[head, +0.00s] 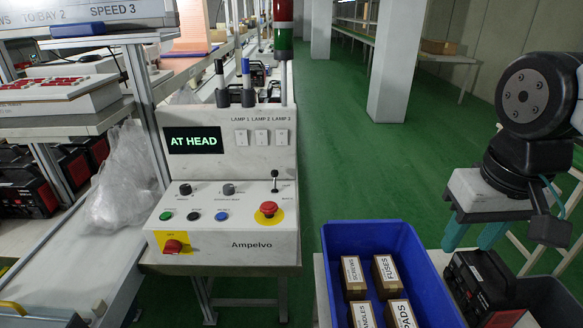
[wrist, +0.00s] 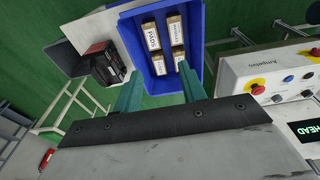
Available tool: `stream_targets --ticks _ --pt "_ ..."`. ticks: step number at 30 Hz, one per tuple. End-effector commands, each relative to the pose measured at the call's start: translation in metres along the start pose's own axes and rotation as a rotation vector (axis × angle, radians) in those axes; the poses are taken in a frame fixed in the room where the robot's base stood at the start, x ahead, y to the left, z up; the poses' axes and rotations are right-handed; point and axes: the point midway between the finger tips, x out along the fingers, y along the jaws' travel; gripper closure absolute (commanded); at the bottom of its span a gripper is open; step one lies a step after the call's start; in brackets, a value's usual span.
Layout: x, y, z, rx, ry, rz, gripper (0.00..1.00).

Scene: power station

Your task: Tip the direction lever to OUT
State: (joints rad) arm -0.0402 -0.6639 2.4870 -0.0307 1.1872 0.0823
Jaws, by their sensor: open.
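The grey-white control panel (head: 225,212) stands left of centre in the head view. A small black lever (head: 275,180) stands up from its sloped face at the upper right, behind the red stop button (head: 268,209). Its label is too small to read. The panel (wrist: 270,72) is also at the right of the wrist view, where I cannot make out the lever for certain. My gripper (head: 473,240) is open and empty, with its teal fingers pointing down, well to the right of the panel. In the wrist view my gripper (wrist: 159,76) is over the blue bin's side.
A blue bin (head: 337,238) with several labelled boxes lies between panel and gripper. A black case (head: 480,285) sits below the gripper. The panel has knobs (head: 228,188), coloured buttons, a red switch (head: 173,246) and a display reading AT HEAD (head: 195,140). Green floor (head: 350,180) is clear behind.

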Motion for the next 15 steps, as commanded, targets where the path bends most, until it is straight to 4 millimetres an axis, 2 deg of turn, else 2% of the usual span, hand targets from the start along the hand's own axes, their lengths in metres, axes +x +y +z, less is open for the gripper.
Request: stream_targets --ticks 1,5,6,8,9,11,15 --pt "-0.003 -0.006 -0.022 0.008 0.002 0.009 0.59" --pt "-0.006 -0.026 -0.091 0.060 0.036 0.034 0.59" --pt "-0.005 -0.035 -0.113 0.077 0.051 0.040 0.59" --pt "-0.002 -0.050 -0.146 0.101 0.072 0.047 0.59" --pt "0.002 -0.062 -0.168 0.117 0.087 0.049 0.59" --pt "0.009 -0.082 -0.199 0.138 0.109 0.052 0.59" --pt "0.037 -0.139 -0.266 0.184 0.161 0.045 0.59"
